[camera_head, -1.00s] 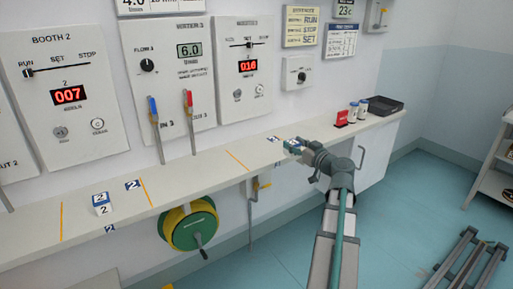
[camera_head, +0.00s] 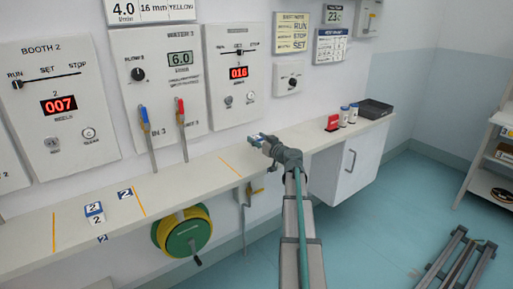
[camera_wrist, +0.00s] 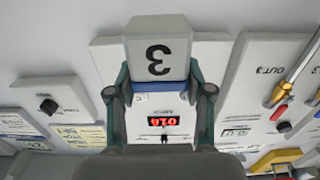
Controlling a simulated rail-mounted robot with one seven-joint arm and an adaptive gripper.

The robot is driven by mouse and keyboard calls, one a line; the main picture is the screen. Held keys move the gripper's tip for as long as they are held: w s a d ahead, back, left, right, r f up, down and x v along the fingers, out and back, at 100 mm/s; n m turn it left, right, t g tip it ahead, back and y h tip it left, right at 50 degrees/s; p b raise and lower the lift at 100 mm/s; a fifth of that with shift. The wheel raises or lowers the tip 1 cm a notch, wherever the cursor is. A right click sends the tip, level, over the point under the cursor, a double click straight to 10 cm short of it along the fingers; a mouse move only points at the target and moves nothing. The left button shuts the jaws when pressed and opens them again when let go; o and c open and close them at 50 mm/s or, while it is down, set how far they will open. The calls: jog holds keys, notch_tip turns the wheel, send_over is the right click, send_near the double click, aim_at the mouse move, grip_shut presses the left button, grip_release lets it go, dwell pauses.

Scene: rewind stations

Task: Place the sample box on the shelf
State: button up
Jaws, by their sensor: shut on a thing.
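The sample box (camera_wrist: 158,45) is white with a black 3, which appears upside down in the wrist view. My gripper (camera_wrist: 158,92) is shut on it, one finger on each side. In the head view my gripper (camera_head: 264,141) is over the back of the long white wall shelf (camera_head: 190,180), below the panel reading 016. The box shows there only as a small white and blue shape (camera_head: 257,138). I cannot tell whether it touches the shelf.
Orange lines (camera_head: 139,201) and a blue 2 label (camera_head: 125,193) mark the shelf. A red item (camera_head: 333,122), white jars and a black tray (camera_head: 375,109) stand at its right end. Lever handles (camera_head: 182,130) rise behind it. A yellow-green reel (camera_head: 184,236) hangs below.

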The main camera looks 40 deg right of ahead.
aim_at(259, 149)
jog(key=shift+w+f, duration=0.15)
jog(key=shift+f, duration=1.75)
jog(key=shift+w+f, duration=0.2)
jog(key=shift+w, duration=0.05)
jog(key=shift+f, duration=0.2)
jog(key=o, duration=1.2)
jog(key=shift+r, duration=0.1)
jog(key=shift+r, duration=0.15)
jog(key=s+b, duration=0.1)
jog(key=s, duration=1.1)
jog(key=shift+a, duration=0.15)
